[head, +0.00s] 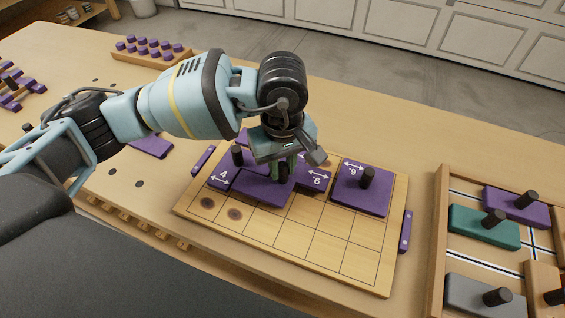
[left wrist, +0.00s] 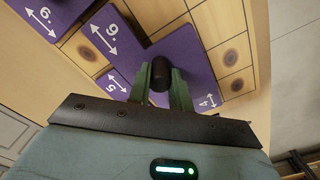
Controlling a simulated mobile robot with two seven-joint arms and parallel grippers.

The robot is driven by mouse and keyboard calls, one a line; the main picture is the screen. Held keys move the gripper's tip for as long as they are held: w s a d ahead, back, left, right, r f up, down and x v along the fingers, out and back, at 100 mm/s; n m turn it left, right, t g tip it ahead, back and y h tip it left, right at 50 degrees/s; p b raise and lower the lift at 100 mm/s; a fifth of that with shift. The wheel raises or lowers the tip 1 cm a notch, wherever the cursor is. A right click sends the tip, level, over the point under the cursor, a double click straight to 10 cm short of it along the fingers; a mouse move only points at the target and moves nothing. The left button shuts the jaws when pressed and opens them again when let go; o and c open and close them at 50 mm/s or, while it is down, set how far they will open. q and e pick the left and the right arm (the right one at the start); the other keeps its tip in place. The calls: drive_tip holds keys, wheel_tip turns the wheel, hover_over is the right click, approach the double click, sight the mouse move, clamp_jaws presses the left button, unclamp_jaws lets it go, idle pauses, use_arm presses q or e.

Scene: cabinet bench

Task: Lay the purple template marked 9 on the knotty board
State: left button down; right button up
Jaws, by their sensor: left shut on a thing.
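The knotty board (head: 300,240) is a pale gridded panel on the bench, with dark knots at its left. My left gripper (head: 283,172) is shut on the dark knob of a purple template (head: 258,188), low over the board's far middle. Its mark looks like a 9 or 6 with a dot; I cannot tell which. The held template also shows in the left wrist view (left wrist: 195,52). I cannot tell whether it touches the board. A purple template with a similar mark (head: 365,198) lies on the board's far right. A template marked 4 (head: 220,183) is at the left. My right gripper is not in view.
A wooden rack (head: 436,245) on the right holds purple, teal (head: 475,228) and grey (head: 480,296) knobbed blocks. A tray of purple pegs (head: 150,52) stands at the back left. Small purple strips (head: 405,231) flank the board. The board's near rows are clear.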

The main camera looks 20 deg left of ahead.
use_arm(q)
drive_tip(key=shift+f+b, duration=0.75)
drive_tip(key=shift+f, duration=0.15)
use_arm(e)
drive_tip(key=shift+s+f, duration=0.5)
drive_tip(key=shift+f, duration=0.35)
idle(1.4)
use_arm(q)
drive_tip(key=c, duration=0.8)
unclamp_jaws()
drive_tip(key=shift+r, duration=0.1)
drive_tip(key=shift+r+p, duration=1.85)
drive_tip(key=shift+r, duration=2.1)
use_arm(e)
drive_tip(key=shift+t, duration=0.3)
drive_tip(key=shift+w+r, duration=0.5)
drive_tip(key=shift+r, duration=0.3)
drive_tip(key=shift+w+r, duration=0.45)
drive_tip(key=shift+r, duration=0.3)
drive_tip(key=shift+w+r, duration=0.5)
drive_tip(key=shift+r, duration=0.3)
